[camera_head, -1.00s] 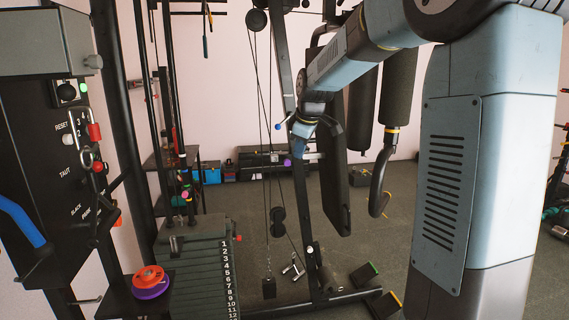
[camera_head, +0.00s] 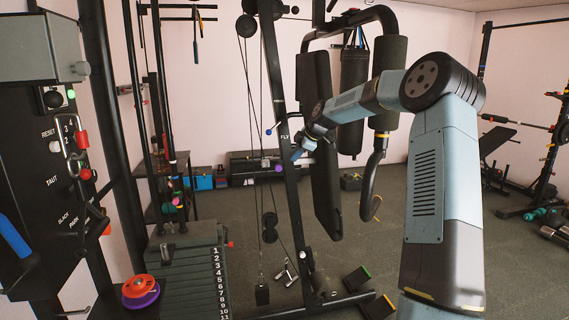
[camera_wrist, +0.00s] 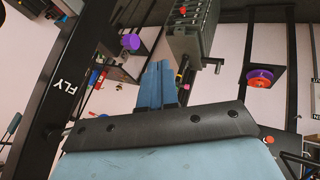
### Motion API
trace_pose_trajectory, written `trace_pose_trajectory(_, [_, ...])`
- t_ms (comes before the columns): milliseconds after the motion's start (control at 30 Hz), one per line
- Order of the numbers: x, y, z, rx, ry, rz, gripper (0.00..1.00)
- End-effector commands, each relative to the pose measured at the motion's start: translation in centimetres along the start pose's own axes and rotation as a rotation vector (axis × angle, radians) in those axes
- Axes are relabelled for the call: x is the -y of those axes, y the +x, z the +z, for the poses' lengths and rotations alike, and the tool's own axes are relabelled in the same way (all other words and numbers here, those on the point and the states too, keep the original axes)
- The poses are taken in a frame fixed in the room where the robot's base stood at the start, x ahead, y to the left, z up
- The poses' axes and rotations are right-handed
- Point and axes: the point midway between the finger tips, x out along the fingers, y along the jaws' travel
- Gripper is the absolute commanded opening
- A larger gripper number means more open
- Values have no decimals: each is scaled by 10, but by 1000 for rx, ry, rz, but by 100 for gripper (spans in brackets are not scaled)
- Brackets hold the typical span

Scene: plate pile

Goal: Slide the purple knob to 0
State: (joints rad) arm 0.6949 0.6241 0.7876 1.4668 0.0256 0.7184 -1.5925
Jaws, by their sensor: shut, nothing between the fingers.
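The purple knob (camera_head: 278,168) is on the dark upright post marked FLY, at its left side in the head view. In the wrist view the purple knob (camera_wrist: 131,42) stands out from the post, up and left of my fingertips. My gripper (camera_head: 296,155) is small in the head view, in front of or beside the post, just right of and above the knob. In the wrist view my gripper (camera_wrist: 158,72) shows two blue fingers together, shut and empty. They appear apart from the knob. I cannot make out a 0 mark or scale by the knob.
A weight stack (camera_head: 190,270) with numbered plates stands left of the post. An orange and purple disc pair (camera_head: 141,290) lies on a shelf beside it. A blue-tipped lever (camera_head: 269,132) is near the knob. A black pad (camera_head: 318,150) hangs just right of the post.

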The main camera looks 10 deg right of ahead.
Motion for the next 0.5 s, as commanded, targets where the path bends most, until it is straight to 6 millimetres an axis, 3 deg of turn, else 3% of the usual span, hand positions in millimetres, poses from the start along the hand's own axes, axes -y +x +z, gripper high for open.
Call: trace_pose_trajectory(500, [2,86,-2,-1,0,-5,0])
